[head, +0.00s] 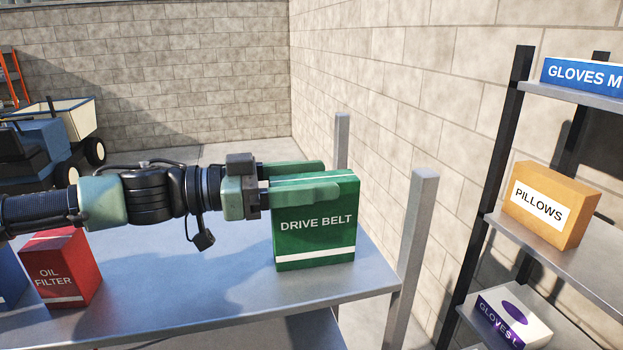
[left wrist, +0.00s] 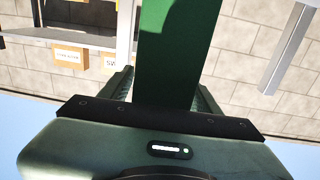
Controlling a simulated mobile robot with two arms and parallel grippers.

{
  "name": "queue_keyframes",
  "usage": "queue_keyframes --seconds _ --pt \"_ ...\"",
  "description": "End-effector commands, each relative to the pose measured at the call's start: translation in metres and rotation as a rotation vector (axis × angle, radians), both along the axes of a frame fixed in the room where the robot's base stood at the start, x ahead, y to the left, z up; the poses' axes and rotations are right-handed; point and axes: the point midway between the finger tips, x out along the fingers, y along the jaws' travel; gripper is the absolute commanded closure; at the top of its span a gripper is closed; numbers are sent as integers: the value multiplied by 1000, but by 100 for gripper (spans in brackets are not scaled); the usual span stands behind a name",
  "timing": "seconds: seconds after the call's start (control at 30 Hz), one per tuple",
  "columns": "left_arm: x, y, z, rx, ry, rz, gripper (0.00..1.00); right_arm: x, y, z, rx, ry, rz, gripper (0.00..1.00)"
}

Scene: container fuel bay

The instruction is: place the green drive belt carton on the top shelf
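The green drive belt carton (head: 316,240) stands upright at the right end of the grey table in the head view. My left gripper (head: 298,179) comes in level from the left, with one finger on the carton's near face and one on its far side, close to the top. In the left wrist view the carton (left wrist: 176,50) fills the space between the fingers, so the gripper is shut on it. I cannot tell whether its base touches the table. The top shelf in view (head: 583,97) is at the upper right and bears a blue gloves box (head: 582,76). My right gripper is not in view.
A red oil filter carton (head: 62,268) stands on the table (head: 215,285) at left. The rack's middle shelf holds an orange pillows box (head: 550,205); a gloves box (head: 510,318) sits lower. A grey post (head: 412,250) stands between table and rack.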

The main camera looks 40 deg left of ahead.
Motion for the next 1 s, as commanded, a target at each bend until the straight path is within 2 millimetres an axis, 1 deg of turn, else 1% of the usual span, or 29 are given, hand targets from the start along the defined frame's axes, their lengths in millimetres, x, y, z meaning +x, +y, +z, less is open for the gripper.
queue_keyframes --seconds 0.2,0.33,0.47,0.7,0.83,1.0 --pt "0 0 3 0 0 0 38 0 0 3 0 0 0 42" --pt "-7 9 -2 4 -1 4 38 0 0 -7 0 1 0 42" --pt "-22 23 -3 4 -1 6 38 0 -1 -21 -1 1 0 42" --pt "-59 58 -3 4 -1 8 38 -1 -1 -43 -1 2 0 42" --pt "-74 72 -1 1 -1 5 38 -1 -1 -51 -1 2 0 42" --pt "-85 81 1 1 -1 2 38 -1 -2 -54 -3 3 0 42"
